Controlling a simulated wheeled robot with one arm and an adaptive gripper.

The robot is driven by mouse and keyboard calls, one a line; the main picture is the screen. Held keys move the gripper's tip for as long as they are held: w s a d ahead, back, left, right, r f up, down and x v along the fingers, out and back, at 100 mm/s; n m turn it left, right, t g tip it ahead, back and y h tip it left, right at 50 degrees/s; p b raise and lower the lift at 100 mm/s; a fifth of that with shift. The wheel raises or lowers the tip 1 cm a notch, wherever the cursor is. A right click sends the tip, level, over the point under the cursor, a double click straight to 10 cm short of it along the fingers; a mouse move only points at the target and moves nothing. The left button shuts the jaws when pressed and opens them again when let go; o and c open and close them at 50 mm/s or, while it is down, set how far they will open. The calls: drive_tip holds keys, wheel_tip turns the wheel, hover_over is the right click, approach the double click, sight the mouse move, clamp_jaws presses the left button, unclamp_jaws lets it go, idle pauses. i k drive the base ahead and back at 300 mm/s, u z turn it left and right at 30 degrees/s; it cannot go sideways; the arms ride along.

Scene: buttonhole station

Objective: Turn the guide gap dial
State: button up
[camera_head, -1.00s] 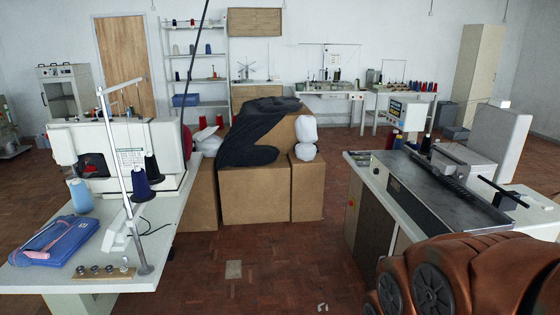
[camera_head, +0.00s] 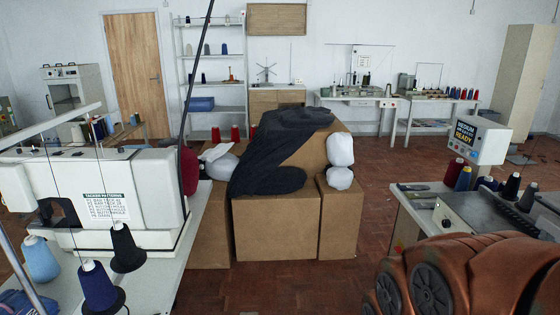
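I cannot make out a guide gap dial in this view. A white sewing machine (camera_head: 110,205) with a printed list on its side stands on the left table. On the right, a machine with a dark metal bed (camera_head: 485,215) sits on a table, partly hidden behind my copper-coloured arm. A small control box (camera_head: 480,140) above it has a lit screen that reads "MEDIUM" and "READY". My arm fills the lower right corner; my gripper is not in view.
Brown cardboard boxes (camera_head: 275,228) with dark cloth (camera_head: 270,150) draped over them block the middle ahead. Open floor (camera_head: 345,280) lies between them and the right table. Thread cones (camera_head: 98,285) stand at the lower left. Shelves (camera_head: 212,95) and worktables (camera_head: 350,101) line the back wall.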

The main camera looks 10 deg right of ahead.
sight(446, 223)
drive_tip(key=z, duration=0.2)
drive_tip(key=i, duration=1.75)
drive_tip(key=z, duration=0.95)
drive_tip(key=i, duration=1.7)
drive_tip(key=z, duration=3)
drive_tip(key=k, duration=0.5)
